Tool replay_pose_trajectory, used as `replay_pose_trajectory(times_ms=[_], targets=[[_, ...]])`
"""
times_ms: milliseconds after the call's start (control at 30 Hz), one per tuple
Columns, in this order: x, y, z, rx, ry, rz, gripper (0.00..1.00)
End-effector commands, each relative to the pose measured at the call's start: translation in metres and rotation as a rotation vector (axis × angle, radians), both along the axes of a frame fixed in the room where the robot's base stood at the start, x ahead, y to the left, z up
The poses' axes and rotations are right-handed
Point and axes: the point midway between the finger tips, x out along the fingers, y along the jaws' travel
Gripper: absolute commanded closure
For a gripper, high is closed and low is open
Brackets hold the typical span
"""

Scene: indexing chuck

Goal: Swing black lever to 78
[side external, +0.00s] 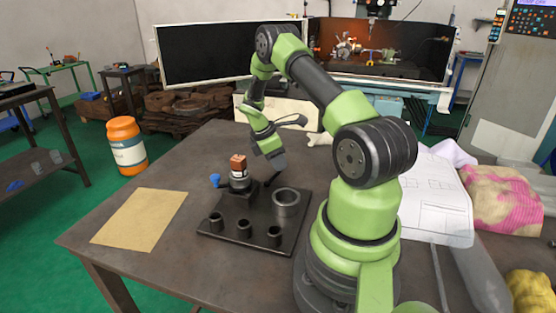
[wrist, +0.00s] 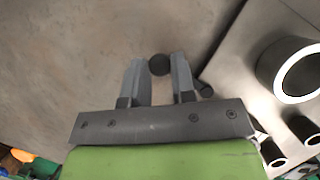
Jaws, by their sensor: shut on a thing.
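My gripper (wrist: 158,72) is shut on the round dark knob of the black lever (wrist: 160,64), which sits between the two fingertips in the wrist view. In the side view my gripper (side external: 277,163) is low behind the black base plate (side external: 215,238), just right of the chuck (side external: 240,183). The chuck stands on the plate's far left part and carries a copper-brown block (side external: 238,162). A blue knob (side external: 215,180) sticks out at the chuck's left. The lever is mostly hidden in the side view. No scale or number is readable in either view.
A large open ring (side external: 286,204) stands right of the chuck; it also shows in the wrist view (wrist: 268,70). Several small black cups (side external: 244,229) line the plate's front. A tan sheet (side external: 140,219) lies left, papers (side external: 435,198) right. The table (side external: 180,270) is clear in front.

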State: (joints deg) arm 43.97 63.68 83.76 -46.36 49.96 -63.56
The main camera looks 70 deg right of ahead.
Motion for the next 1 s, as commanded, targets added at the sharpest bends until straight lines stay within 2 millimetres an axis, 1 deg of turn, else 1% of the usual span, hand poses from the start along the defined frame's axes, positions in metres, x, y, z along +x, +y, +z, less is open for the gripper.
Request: replay_pose_trajectory(times_ms=[33, 67, 100, 367, 467, 567, 800, 900, 1000], targets=[[0.001, 0.0, 0.001, -0.001, -0.002, -0.002, 1.0], [0.001, 0.0, 0.001, -0.001, -0.002, -0.002, 0.71], [0.001, 0.0, 0.001, -0.001, -0.002, -0.002, 0.65], [0.001, 0.0, 0.001, 0.0, -0.001, -0.003, 0.65], [0.003, 0.001, 0.007, -0.002, -0.001, -0.003, 0.65], [0.008, 0.004, 0.021, -0.004, -0.003, -0.001, 0.65], [0.024, 0.014, 0.065, -0.004, -0.006, -0.001, 0.65], [0.028, 0.018, 0.079, -0.004, -0.005, -0.001, 0.65], [0.031, 0.02, 0.088, -0.002, -0.004, -0.002, 0.65]])
